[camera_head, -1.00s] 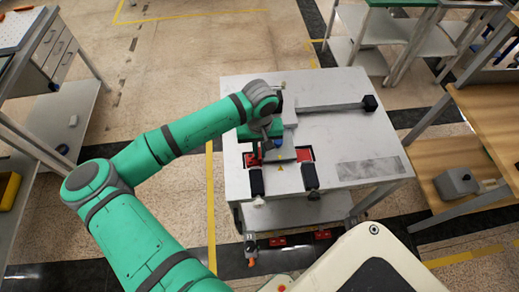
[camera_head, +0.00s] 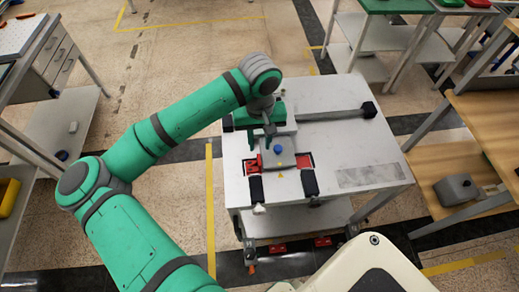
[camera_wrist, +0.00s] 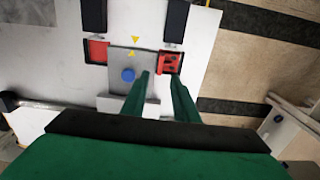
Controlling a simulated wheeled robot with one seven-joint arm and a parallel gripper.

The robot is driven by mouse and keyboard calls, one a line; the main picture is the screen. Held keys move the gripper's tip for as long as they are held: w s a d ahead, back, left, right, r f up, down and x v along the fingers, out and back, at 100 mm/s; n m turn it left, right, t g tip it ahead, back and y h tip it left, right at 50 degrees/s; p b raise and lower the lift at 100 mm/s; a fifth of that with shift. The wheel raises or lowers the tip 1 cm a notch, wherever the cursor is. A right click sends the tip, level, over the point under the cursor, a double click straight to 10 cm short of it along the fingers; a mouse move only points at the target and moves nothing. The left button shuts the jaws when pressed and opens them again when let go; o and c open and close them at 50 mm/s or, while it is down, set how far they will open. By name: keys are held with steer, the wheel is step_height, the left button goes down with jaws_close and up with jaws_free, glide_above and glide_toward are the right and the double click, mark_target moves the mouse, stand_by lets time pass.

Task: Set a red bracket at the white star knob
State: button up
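A red bracket (camera_head: 251,167) with dark holes lies at the left side of the grey plate on the white table; it also shows in the wrist view (camera_wrist: 170,63). A plain red patch (camera_head: 305,161) is on the plate's other side. My gripper (camera_head: 264,143) is open and empty, its fingertips (camera_wrist: 160,75) apart and just short of the bracket in the wrist view. Small white pieces (camera_head: 259,209) stand at the front edge by the black clamps; I cannot tell whether one is the star knob.
A blue knob (camera_head: 278,149) stands on the grey plate (camera_head: 284,162). Two black clamps (camera_head: 256,187) (camera_head: 309,183) lie in front. A grey rail (camera_head: 333,114) crosses the back. More red pieces (camera_head: 277,248) are low under the front edge. The table's right side is mostly clear.

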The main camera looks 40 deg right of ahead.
steer(key=shift+a+r, duration=0.15)
steer(key=shift+r, duration=1.25)
steer(key=shift+s, duration=0.1)
